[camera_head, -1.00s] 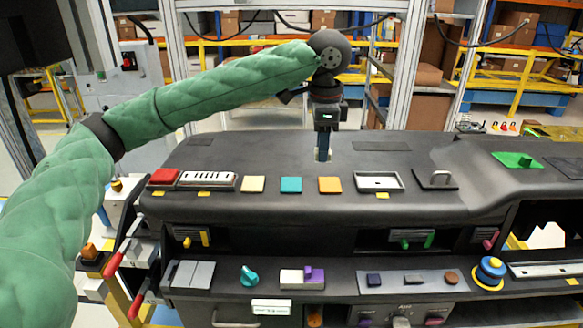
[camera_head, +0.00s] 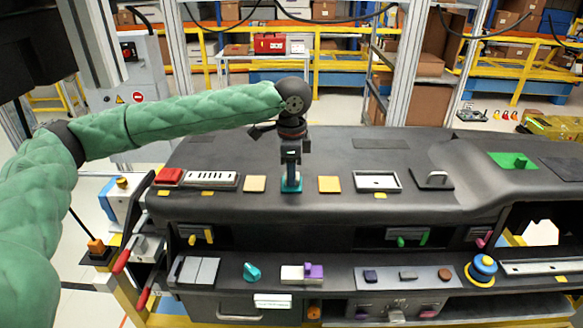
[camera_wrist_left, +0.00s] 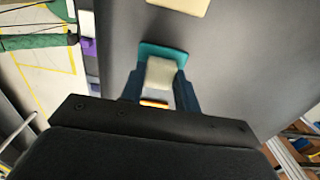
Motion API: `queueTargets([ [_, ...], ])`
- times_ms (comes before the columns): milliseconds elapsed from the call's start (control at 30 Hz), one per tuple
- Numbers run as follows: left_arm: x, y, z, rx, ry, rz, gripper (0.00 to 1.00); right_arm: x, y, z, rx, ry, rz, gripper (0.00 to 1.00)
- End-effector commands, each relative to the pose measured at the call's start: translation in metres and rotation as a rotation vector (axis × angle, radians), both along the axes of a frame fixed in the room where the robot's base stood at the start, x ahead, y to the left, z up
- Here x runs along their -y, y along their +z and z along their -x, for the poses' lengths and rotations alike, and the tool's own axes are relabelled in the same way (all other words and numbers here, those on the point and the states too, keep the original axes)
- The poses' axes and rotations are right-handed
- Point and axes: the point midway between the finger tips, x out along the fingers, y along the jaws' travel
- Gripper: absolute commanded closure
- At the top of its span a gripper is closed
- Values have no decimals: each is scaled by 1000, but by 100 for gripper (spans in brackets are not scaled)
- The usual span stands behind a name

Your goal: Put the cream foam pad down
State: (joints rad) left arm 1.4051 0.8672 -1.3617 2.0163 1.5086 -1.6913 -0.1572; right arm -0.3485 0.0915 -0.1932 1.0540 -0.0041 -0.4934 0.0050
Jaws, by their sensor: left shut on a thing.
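My left gripper (camera_head: 291,184) points down at the teal square (camera_head: 298,188) in the row on top of the dashboard. In the left wrist view, the gripper (camera_wrist_left: 160,90) is shut on the cream foam pad (camera_wrist_left: 160,72), which sits between its blue fingers. The teal square (camera_wrist_left: 164,49) lies right behind the pad there and shows around its far edge. I cannot tell whether the pad touches it. The pad cannot be made out in the head view. My right gripper is not in view.
A white slotted part (camera_head: 211,180), a red block (camera_head: 169,176) and a white frame (camera_head: 377,181) share the row. The dashboard top (camera_head: 340,152) behind the row is clear.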

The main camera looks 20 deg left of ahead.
Motion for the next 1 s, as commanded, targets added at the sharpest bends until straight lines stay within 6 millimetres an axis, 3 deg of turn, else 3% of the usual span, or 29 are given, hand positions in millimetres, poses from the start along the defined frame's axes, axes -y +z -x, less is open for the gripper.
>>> queueTargets([
  [467,0,-5,0,-1,0,1,90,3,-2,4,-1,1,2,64],
  [500,0,-6,0,0,0,1,63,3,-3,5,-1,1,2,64],
  [600,0,-6,0,0,0,1,47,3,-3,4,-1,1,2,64],
  [1000,0,-2,0,1,0,1,47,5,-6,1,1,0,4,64],
])
